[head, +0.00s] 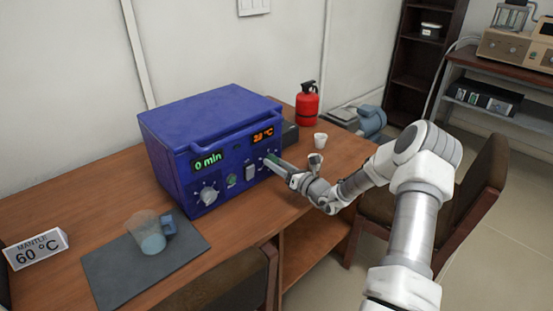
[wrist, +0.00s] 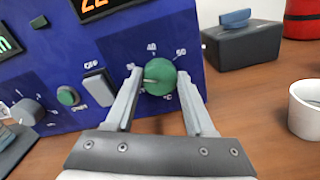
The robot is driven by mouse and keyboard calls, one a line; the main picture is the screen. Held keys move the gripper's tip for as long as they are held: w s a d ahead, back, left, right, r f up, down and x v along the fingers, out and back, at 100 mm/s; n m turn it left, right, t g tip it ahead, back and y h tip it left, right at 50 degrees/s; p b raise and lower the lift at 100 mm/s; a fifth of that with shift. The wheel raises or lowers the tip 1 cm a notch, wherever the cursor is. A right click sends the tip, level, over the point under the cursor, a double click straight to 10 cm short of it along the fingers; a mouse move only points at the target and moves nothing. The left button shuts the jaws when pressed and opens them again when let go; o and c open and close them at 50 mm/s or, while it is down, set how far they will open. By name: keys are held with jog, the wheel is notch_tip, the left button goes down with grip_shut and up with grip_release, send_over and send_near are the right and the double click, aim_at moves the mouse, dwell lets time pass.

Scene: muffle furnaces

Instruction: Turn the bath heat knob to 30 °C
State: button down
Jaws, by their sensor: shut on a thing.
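The blue bath unit (head: 215,135) stands on the wooden table. Its green heat knob (wrist: 160,77) is at the right end of the front panel, with 40 and 50 readable on the scale above it. The knob's pale pointer mark faces left, toward the left finger. My gripper (wrist: 160,72) has one finger on each side of the knob and is shut on it. In the head view, my gripper (head: 274,162) reaches the panel's right end and covers most of the knob. The orange temperature display (head: 263,135) starts with a 2; its second digit is unclear.
Left of the knob are a pale rocker switch (wrist: 99,88), a small green button (wrist: 67,96) and a grey knob (wrist: 28,111). A white cup (head: 320,140) stands right of the unit. A beaker (head: 152,236) sits on a dark mat (head: 108,277). A chair (head: 470,205) is at right.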

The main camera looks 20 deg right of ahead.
jog(key=shift+f+m+p, duration=0.1)
jog(key=shift+m+p, duration=0.2)
jog(key=shift+m, duration=0.2)
jog(key=shift+c, duration=1.3)
grip_release()
jog(key=p+v, duration=0.2)
jog(key=v, duration=1.5)
jog(key=shift+s, duration=0.25)
jog(key=shift+d, duration=0.15)
